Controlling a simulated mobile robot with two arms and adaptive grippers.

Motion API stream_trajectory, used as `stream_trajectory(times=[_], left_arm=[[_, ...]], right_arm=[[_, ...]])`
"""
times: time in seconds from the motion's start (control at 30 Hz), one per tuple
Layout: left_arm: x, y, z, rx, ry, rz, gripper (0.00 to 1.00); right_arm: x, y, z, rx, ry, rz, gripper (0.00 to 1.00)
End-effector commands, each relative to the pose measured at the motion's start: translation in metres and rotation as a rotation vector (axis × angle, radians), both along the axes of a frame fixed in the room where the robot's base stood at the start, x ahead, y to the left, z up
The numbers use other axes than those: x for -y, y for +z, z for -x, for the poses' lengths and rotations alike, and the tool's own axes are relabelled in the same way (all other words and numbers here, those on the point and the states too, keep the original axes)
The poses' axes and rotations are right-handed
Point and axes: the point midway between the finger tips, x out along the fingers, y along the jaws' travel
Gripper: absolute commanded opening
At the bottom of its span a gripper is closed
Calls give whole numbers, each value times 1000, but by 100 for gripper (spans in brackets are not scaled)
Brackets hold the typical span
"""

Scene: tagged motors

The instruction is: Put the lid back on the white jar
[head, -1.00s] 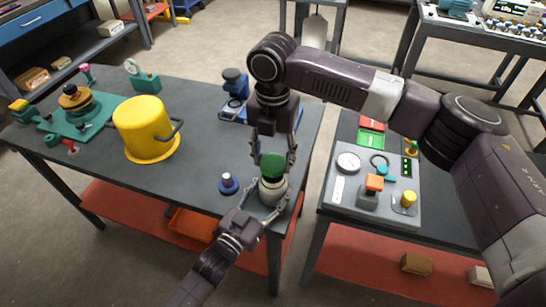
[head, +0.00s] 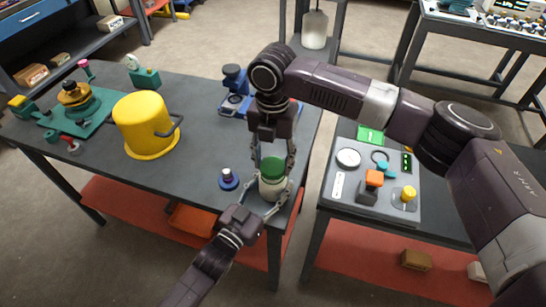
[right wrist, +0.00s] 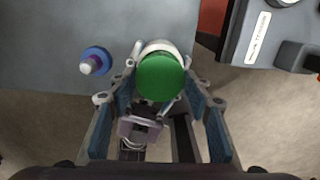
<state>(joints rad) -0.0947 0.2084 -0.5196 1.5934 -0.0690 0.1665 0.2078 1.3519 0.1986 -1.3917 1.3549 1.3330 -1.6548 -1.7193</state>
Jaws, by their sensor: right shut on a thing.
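The white jar (head: 272,188) is at the front right edge of the dark table, between the fingers of my left gripper (head: 262,203), which is shut around it. The green lid (head: 273,168) is directly over the jar's mouth. My right gripper (head: 273,160) comes from above and is shut on the lid. In the right wrist view the round green lid (right wrist: 161,77) lies between the blue finger pads, and the white jar (right wrist: 163,46) shows behind it. The lid hides the jar's mouth, so I cannot tell whether it is seated.
A blue knobbed piece (head: 228,179) stands just left of the jar. A yellow pot (head: 145,125) and a green motor base (head: 80,105) are farther left. A blue device (head: 236,92) stands behind. A grey panel (head: 343,205) with buttons is on the right table, across a gap.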

Motion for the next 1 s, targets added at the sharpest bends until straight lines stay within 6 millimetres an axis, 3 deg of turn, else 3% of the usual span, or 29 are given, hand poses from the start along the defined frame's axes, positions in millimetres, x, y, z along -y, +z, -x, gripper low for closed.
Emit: stream_trajectory(times=[1.0], left_arm=[[0,0,0,-1,0,0,8]], right_arm=[[0,-10,0,0,0,1,38]])
